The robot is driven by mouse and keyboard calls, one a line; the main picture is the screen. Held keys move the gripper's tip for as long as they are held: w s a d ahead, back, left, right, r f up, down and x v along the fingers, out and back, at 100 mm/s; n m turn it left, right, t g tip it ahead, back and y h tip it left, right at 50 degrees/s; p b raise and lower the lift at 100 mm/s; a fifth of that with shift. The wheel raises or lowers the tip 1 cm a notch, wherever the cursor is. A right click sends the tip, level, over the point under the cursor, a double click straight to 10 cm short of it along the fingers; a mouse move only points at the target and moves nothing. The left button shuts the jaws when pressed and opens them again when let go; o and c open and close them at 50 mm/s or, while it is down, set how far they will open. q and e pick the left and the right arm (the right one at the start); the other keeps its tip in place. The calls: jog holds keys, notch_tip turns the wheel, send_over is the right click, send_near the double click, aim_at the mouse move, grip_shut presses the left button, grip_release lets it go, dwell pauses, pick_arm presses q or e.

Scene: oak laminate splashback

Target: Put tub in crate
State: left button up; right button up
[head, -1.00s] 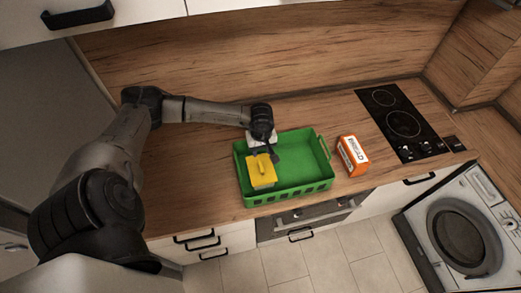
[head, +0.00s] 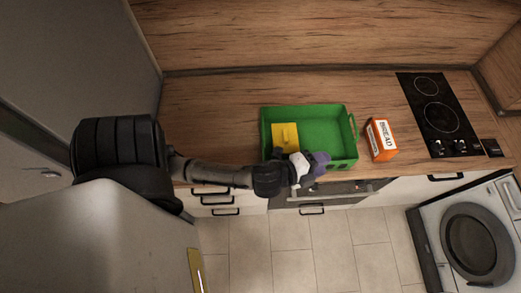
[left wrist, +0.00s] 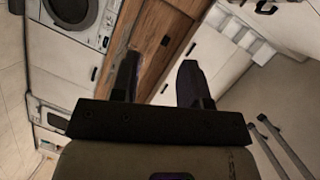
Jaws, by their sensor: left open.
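The tub with a yellow lid (head: 285,136) sits inside the green crate (head: 335,110), at its left side in the head view. The crate stands on the wooden worktop. My left gripper (head: 312,168) is at the crate's front edge, to the right of the tub and apart from it. In the left wrist view the fingers of my left gripper (left wrist: 157,85) are spread, with nothing between them. The arm and gripper hide part of the crate's front wall. My right gripper is not in view.
An orange and white bread box (head: 381,140) stands on the worktop just right of the crate. A black hob (head: 440,115) is further right. The worktop (head: 210,115) left of the crate is clear. A washing machine (head: 470,240) stands at the lower right.

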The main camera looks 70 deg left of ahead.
pick_arm(q)
jog(key=s+d+f+n+g, duration=0.1)
jog(key=s+f+n+g, duration=0.2)
jog(key=s, duration=0.3)
jog(key=s+d+f+n+g, duration=0.1)
jog(key=s+f+n+g, duration=0.2)
jog(key=s+n+g, duration=0.2)
jog(key=s+f+n+g+h, duration=0.1)
jog(key=s+f+n+g, duration=0.2)
jog(key=s, duration=0.4)
jog(key=shift+s+d+n+g, duration=0.15)
jog(key=shift+d+n+g, duration=0.3)
jog(key=shift+n, duration=0.25)
